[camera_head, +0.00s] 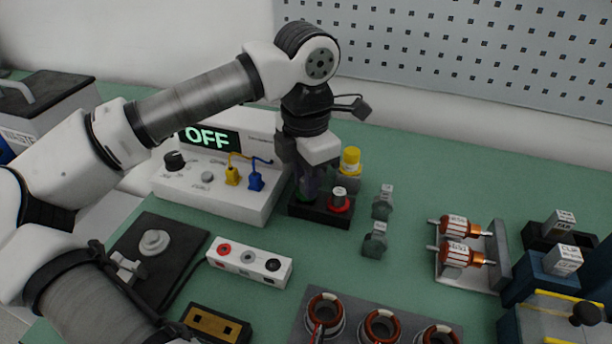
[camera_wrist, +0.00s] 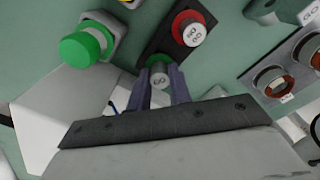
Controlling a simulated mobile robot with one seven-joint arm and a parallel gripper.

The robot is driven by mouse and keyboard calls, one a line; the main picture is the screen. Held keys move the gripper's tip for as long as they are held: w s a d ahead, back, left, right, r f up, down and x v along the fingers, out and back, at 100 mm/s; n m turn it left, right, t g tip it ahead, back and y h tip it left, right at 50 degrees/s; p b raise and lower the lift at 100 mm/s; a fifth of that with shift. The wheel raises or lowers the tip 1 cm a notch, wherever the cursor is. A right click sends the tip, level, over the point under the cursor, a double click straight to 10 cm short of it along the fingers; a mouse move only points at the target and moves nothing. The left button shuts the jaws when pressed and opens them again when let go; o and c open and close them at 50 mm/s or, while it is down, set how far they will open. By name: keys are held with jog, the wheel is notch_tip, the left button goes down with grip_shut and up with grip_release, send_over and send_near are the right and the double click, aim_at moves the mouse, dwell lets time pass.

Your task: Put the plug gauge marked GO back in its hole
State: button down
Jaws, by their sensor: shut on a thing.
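My gripper (camera_wrist: 160,82) is shut on a plug gauge with a grey, lettered end (camera_wrist: 159,81), which reads as GO. In the head view my gripper (camera_head: 309,185) points down over the left part of a black gauge block (camera_head: 320,214). A green ring (camera_wrist: 157,61) shows at the held gauge's far side, against the black block. My fingers hide most of the gauge, and I cannot tell how far it is in the hole. The other gauge, marked NO GO (camera_wrist: 192,33), stands in the block with a red ring; it also shows in the head view (camera_head: 339,197).
The tester (camera_head: 215,185) reading OFF stands left of the block. A yellow-capped part (camera_head: 350,160) is close behind, and a green-capped part (camera_wrist: 84,46) is near my gripper. Stators (camera_head: 381,327) are in front.

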jog(key=shift+f, duration=0.15)
jog(key=shift+f+b, duration=0.3)
jog(key=shift+b, duration=0.25)
jog(key=c, duration=1.2)
grip_release()
notch_tip(320, 180, up, 14)
jog(key=shift+f+p, duration=0.1)
jog(key=shift+p, duration=0.3)
